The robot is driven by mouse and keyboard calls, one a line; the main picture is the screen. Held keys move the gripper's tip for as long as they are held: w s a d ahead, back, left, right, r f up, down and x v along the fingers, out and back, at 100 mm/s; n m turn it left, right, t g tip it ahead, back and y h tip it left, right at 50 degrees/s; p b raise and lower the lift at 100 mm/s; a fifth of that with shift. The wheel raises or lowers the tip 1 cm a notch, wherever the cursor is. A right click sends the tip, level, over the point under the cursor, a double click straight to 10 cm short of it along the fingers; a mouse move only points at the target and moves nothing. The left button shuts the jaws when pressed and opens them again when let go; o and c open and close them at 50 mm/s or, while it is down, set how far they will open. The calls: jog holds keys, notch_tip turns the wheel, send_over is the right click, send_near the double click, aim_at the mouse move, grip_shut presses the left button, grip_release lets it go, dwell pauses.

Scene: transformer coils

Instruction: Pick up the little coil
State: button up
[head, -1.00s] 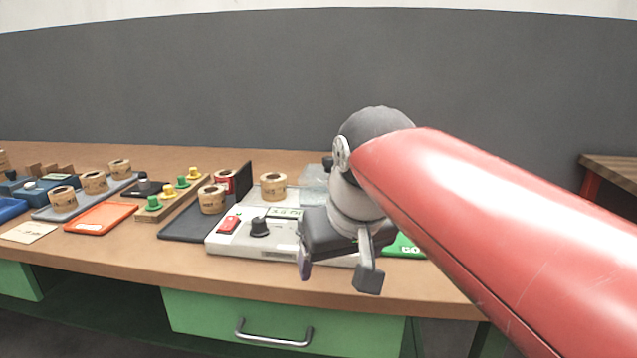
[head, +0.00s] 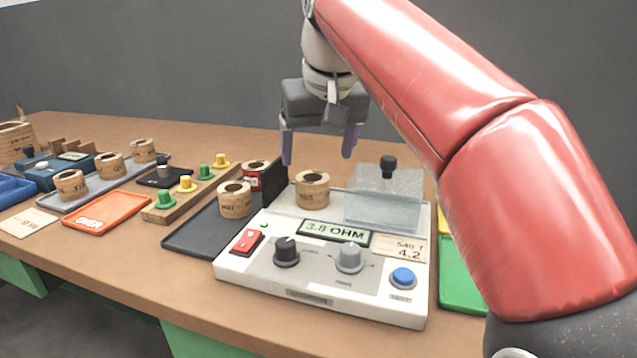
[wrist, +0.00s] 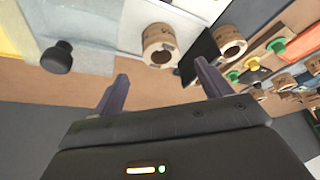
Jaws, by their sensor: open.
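A tan paper-wrapped coil (head: 312,190) stands upright on the white ohm meter (head: 250,265), left of its clear cover. The meter display reads 3.8 OHM. My gripper (head: 318,156) is open and empty, fingers pointing down, above and around the back of this coil without visible contact. In the wrist view the same coil (wrist: 160,45) lies just beyond the gap between my fingertips (wrist: 160,72). Several more coils (head: 70,185) stand on a grey tray at left. I cannot tell which is the little one.
A clear box with a black knob (head: 385,195) sits right of the coil on the meter. A dark upright plate (head: 274,183) stands close at its left. A green tray (head: 462,275) lies right. A wooden rack with colored pegs (head: 190,195) and orange tray (head: 107,210) lie left.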

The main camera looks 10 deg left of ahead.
jog(key=x, duration=0.2)
jog(key=b+x, duration=0.1)
jog(key=x, duration=0.2)
jog(key=b+x, duration=0.1)
jog(key=x, duration=0.1)
jog(key=shift+s+f, duration=0.2)
jog(key=shift+f, duration=0.15)
jog(key=c, duration=1.2)
jog(key=shift+r+p, duration=2.25)
jog(key=shift+r, duration=2.8)
